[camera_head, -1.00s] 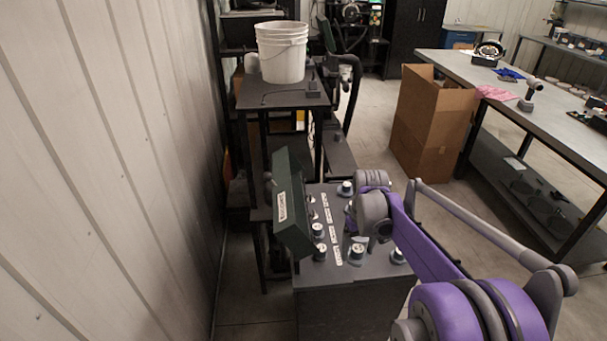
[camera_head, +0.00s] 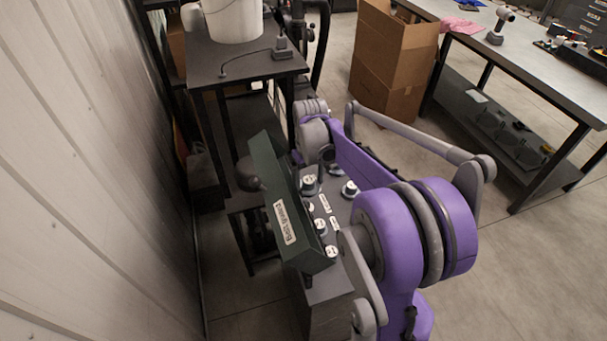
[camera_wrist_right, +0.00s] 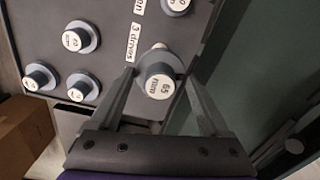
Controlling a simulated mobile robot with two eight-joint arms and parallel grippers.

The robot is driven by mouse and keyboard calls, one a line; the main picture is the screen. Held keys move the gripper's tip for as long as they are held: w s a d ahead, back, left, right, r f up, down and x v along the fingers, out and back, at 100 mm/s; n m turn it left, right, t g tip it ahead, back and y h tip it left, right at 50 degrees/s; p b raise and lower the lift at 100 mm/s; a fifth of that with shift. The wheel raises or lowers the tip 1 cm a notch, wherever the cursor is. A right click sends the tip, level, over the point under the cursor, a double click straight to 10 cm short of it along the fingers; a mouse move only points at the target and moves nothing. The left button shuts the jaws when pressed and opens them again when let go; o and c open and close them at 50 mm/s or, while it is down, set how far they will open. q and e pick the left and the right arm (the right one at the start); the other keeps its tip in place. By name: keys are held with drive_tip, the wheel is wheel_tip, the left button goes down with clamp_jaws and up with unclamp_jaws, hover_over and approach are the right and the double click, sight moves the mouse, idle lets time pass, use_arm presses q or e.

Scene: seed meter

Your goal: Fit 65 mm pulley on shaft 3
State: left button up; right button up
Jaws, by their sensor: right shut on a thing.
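My right gripper (camera_wrist_right: 160,88) has its two fingers on either side of the 65 mm pulley (camera_wrist_right: 158,80) and is shut on it. The pulley is a grey disc with a white "65 mm" label facing the wrist camera. It appears to be over or close to the dark panel (camera_wrist_right: 110,15); whether it touches a shaft is hidden. In the head view my right gripper (camera_head: 325,160) is by the far end of the panel, mostly covered by my arm. Shaft 3 cannot be singled out. My left gripper is not in view.
Several other labelled pulleys (camera_head: 320,226) stand on the panel. The green belt guard (camera_head: 285,215) stands tilted along its left edge, close to the gripper. A side table (camera_head: 240,62) with a bucket (camera_head: 233,20) is behind. A cardboard box (camera_head: 390,60) and workbench (camera_head: 520,62) are right.

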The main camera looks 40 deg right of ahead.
sight(309, 192)
drive_tip(key=shift+s+f, duration=0.25)
drive_tip(key=shift+f, duration=0.15)
drive_tip(key=shift+w+f+b, duration=0.15)
drive_tip(key=shift+f+b, duration=0.35)
drive_tip(key=shift+f, duration=0.4)
drive_tip(key=shift+f+b, duration=0.35)
drive_tip(key=shift+f, duration=0.45)
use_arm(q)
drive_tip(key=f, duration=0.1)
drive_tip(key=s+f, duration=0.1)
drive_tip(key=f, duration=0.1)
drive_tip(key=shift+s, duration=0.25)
use_arm(e)
drive_tip(key=shift+f, duration=0.3)
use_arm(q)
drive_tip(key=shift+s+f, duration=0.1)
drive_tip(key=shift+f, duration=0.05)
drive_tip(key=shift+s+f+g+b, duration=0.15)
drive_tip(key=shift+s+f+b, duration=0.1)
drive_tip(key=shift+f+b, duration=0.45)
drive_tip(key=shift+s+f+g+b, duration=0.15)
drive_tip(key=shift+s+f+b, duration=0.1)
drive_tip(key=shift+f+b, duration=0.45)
use_arm(e)
drive_tip(key=shift+f, duration=1.85)
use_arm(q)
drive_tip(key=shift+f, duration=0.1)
use_arm(e)
drive_tip(key=o, duration=1.3)
drive_tip(key=shift+r, duration=0.1)
